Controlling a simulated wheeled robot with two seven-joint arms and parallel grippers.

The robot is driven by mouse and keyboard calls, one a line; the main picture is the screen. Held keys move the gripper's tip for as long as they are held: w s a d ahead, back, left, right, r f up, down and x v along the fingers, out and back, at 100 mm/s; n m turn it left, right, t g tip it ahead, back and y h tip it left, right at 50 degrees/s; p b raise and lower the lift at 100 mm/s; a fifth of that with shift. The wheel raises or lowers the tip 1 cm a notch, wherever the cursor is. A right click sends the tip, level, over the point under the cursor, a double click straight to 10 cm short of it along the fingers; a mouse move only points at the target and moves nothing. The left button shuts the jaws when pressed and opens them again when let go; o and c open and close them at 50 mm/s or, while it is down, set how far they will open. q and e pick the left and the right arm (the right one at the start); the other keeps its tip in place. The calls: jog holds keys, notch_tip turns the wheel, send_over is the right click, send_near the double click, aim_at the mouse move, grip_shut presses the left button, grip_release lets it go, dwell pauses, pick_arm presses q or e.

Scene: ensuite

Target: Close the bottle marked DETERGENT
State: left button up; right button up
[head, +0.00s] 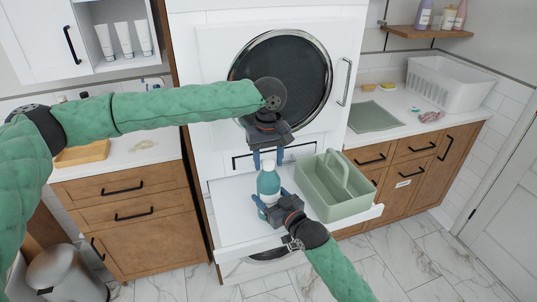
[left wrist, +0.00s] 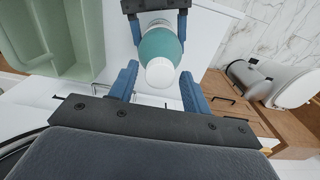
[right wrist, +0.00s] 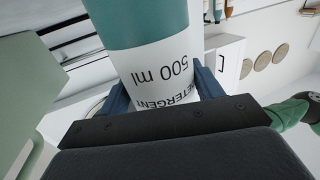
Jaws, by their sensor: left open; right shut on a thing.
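The bottle (head: 268,184) is teal with a white top. In the right wrist view its label (right wrist: 165,85) reads "500 ml" and DETERGENT, upside down. My right gripper (head: 270,203) is shut around the lower body of the bottle, which is upright over the white pull-out shelf (head: 235,222). My left gripper (head: 268,158) is open just above the bottle, pointing down. In the left wrist view the round white cap (left wrist: 160,73) lies between the open fingers, with gaps on both sides. I cannot tell how tightly the cap sits.
A green caddy (head: 330,205) with a handle stands on the shelf, right of the bottle. A machine with a round dark door (head: 290,65) rises behind. Counters flank it, with a white basket (head: 450,88) at right and a wooden tray (head: 82,155) at left.

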pick_arm(q)
jog(key=c, duration=1)
